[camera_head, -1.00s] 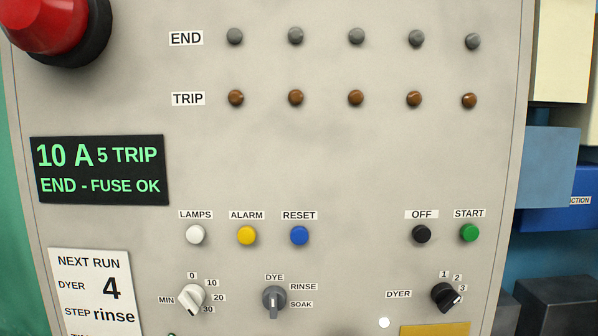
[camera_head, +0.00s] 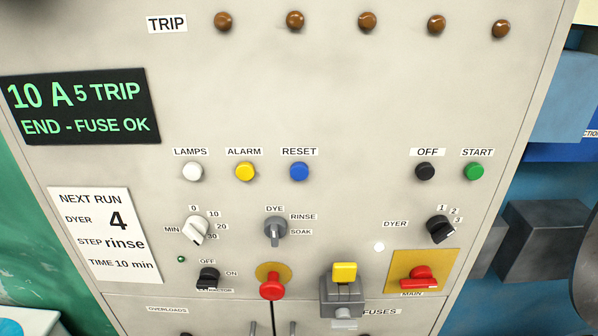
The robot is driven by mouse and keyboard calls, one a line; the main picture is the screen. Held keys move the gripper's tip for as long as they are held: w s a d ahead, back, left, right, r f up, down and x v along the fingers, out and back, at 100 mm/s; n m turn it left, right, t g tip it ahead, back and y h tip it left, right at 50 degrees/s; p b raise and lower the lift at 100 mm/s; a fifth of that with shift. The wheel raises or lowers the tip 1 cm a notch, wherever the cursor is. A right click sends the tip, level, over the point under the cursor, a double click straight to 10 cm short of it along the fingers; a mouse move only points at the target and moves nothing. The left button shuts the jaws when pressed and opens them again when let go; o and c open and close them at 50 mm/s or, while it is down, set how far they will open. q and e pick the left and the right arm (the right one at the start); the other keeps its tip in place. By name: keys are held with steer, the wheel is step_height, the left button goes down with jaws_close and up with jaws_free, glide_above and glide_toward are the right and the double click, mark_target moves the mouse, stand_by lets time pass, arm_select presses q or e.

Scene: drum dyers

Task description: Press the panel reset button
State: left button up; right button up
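The blue RESET button (camera_head: 299,171) sits on the light grey control panel (camera_head: 330,110), under its RESET label (camera_head: 299,152). To its left are the yellow ALARM button (camera_head: 245,171) and the white LAMPS button (camera_head: 193,171). To its right, across a bare stretch, are the black OFF button (camera_head: 425,171) and the green START button (camera_head: 474,170). A dark display (camera_head: 80,108) reads "10 A 5 TRIP, END - FUSE OK". Neither gripper shows in the head view.
Below the buttons are the MIN knob (camera_head: 195,229), DYE knob (camera_head: 275,231) and DYER knob (camera_head: 440,229). A red knob (camera_head: 271,286), a grey fuse block with a yellow top (camera_head: 344,272) and the red MAIN switch (camera_head: 418,278) stick out lower down. The panel around RESET is clear.

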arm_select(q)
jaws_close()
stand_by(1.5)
